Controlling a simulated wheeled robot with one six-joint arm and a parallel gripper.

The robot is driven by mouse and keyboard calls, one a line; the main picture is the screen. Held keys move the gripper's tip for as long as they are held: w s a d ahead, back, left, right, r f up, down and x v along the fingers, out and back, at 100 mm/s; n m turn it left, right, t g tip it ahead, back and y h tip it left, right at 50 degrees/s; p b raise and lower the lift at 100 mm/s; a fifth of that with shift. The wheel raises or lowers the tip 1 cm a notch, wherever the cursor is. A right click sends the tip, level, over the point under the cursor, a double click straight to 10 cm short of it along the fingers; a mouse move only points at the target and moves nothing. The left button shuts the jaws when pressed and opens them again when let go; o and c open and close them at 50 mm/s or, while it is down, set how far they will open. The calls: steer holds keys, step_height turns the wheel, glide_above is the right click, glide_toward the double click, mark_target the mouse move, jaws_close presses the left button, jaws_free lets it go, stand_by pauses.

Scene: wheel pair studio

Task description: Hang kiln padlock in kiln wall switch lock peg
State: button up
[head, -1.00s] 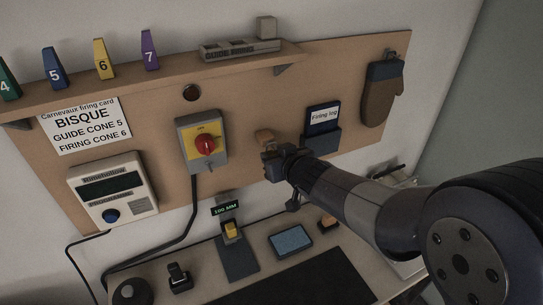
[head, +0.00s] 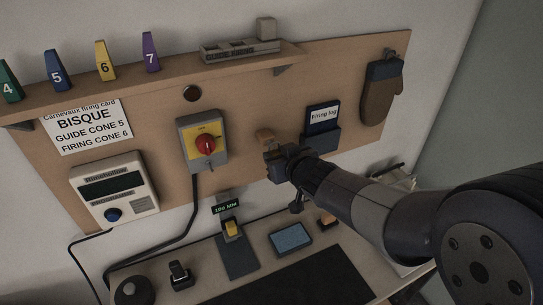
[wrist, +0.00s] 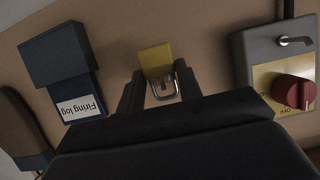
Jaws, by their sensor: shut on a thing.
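The kiln padlock (wrist: 156,60) has a yellow body and a silver shackle in the wrist view. My gripper (wrist: 160,90) is shut on it, with the dark fingers on either side of the shackle. In the head view my gripper (head: 272,154) is in front of the board, right of the kiln wall switch (head: 188,125). A small tan piece (head: 264,134) shows just above it; I cannot tell if this is the padlock. The switch, with a red knob, is at the right of the wrist view (wrist: 248,45). Its bent silver lock peg (wrist: 297,40) is empty and apart from the padlock.
The firing log holder (head: 322,140) is close to the right of my gripper. An oven mitt (head: 382,95) hangs farther right. A controller box (head: 113,187) is left of the switch. A shelf (head: 150,80) runs above. A bench below bears several small items.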

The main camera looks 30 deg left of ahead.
steer(key=shift+s+d, duration=0.4)
steer(key=shift+d, duration=0.15)
steer(key=shift+s+d, duration=0.1)
steer(key=shift+s+d, duration=0.6)
steer(key=shift+d, duration=0.15)
stand_by(0.6)
steer(key=o, duration=0.5)
steer(key=c, duration=0.4)
